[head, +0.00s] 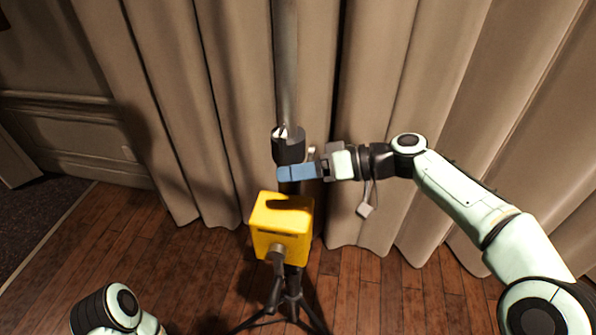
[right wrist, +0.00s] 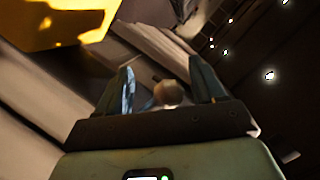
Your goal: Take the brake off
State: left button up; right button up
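A metal pole stand rises in front of the curtain, with a black collar (head: 288,147) on its pole. A yellow box (head: 282,225) with a crank handle (head: 275,284) sits lower on the stand. My right gripper (head: 290,173) reaches in from the right, its blue fingers at the pole just under the collar and above the box. In the right wrist view the fingers (right wrist: 166,92) are apart, with a pale rounded knob (right wrist: 172,93) between them. I cannot tell whether they touch it. Which part is the brake is not clear. My left gripper is out of view.
The stand's black tripod legs (head: 293,307) spread on the wooden floor (head: 190,265). A beige curtain (head: 450,90) hangs close behind the pole. The yellow box (right wrist: 60,22) also shows at the upper left of the right wrist view. Floor left of the stand is clear.

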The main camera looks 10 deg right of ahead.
grip_shut()
jog(key=shift+r, duration=0.1)
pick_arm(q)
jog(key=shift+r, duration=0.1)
pick_arm(e)
jog(key=shift+r, duration=0.1)
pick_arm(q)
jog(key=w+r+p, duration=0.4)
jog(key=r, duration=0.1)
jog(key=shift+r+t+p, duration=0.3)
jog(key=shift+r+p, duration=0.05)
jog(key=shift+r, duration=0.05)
pick_arm(e)
jog(key=shift+w+d+r+m+g+y, duration=0.1)
jog(key=shift+w+r+m+g+y, duration=0.15)
jog(key=shift+r+m, duration=0.55)
jog(key=shift+w+d+r+m+g+y, duration=0.1)
jog(key=shift+w+r+m+g+y, duration=0.2)
jog(key=shift+r+m, duration=0.55)
jog(key=shift+w+d+r+m+g+y, duration=0.1)
jog(key=shift+w+r+m+g+y, duration=0.3)
jog(key=shift+m, duration=0.65)
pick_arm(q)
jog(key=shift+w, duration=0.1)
pick_arm(e)
jog(key=shift+s+r, duration=0.1)
jog(key=shift+s, duration=0.1)
